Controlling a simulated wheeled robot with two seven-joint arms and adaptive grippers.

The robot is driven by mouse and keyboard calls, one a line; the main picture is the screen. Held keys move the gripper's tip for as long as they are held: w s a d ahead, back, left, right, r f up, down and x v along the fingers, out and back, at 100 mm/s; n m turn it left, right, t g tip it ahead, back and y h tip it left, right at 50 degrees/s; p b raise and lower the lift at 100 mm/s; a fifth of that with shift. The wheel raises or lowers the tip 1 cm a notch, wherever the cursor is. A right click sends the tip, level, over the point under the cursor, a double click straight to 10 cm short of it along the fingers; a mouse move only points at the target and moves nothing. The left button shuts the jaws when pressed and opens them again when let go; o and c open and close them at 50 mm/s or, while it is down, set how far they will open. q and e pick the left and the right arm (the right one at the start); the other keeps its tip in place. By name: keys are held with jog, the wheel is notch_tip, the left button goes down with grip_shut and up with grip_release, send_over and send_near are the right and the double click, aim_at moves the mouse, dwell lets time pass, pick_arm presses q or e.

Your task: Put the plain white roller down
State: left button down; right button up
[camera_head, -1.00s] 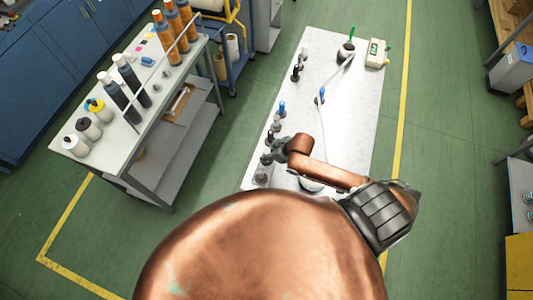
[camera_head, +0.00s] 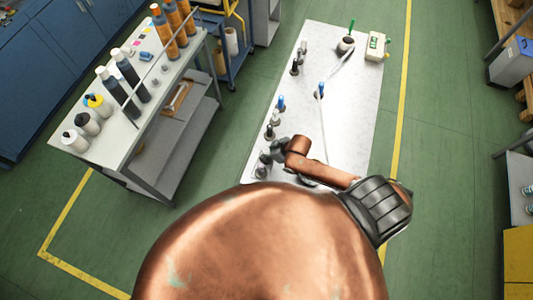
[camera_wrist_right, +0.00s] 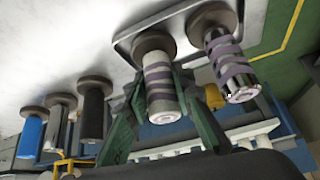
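My right gripper (camera_wrist_right: 155,105) has green fingers on both sides of a pale roller with grey-purple bands (camera_wrist_right: 159,85). I cannot tell whether the fingers press on it. Its dark round base is against the white table surface. A pale roller without clear bands (camera_wrist_right: 53,130) stands further left in the wrist view, apart from the fingers; I cannot tell if it is the plain white one. In the head view my right gripper (camera_head: 279,149) is at the table's left edge, small and partly hidden by my arm. My left gripper is not in view.
A second banded roller (camera_wrist_right: 231,68) stands close beside the gripper. A black roller (camera_wrist_right: 93,113) and a blue one (camera_wrist_right: 30,137) are in the same row. The white table (camera_head: 350,120) has free room at its middle right. A bottle bench (camera_head: 105,150) stands left.

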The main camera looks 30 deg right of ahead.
jog(key=o, duration=0.4)
jog(key=v, duration=1.2)
dwell(0.3)
